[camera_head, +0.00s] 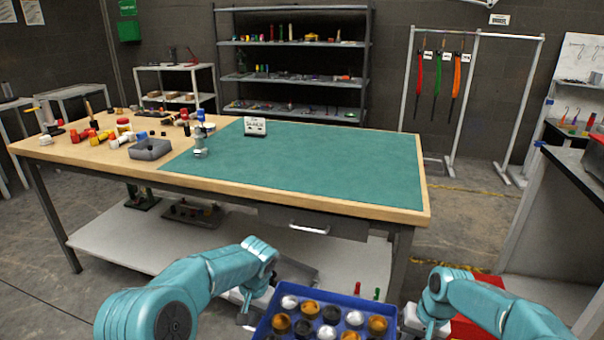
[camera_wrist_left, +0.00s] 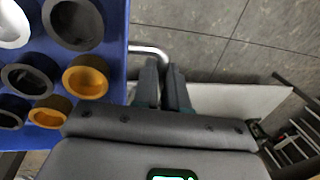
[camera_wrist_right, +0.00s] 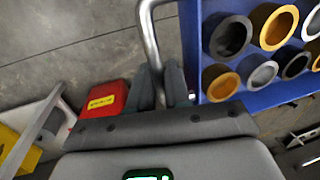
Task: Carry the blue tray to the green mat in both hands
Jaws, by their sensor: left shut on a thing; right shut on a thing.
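The blue tray (camera_head: 335,293) is at the bottom of the head view, in front of the workbench, with its near part cut off by the picture edge. It carries several round cups in orange, black and silver-grey. My left gripper (camera_wrist_left: 166,88) is shut on the tray's metal handle (camera_wrist_left: 150,52) on one side. My right gripper (camera_wrist_right: 160,88) is shut on the opposite metal handle (camera_wrist_right: 148,35). The tray looks roughly level in the head view. The green mat (camera_head: 310,165) covers the middle and right of the bench top, beyond the tray.
The wooden bench (camera_head: 85,155) holds bottles, jars and a grey box (camera_head: 150,149) at its left. A small white sign (camera_head: 255,126) stands at the mat's back edge. The mat's middle and right are clear. A dark counter (camera_head: 575,175) stands at right. A red box (camera_wrist_right: 104,100) lies below my right gripper.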

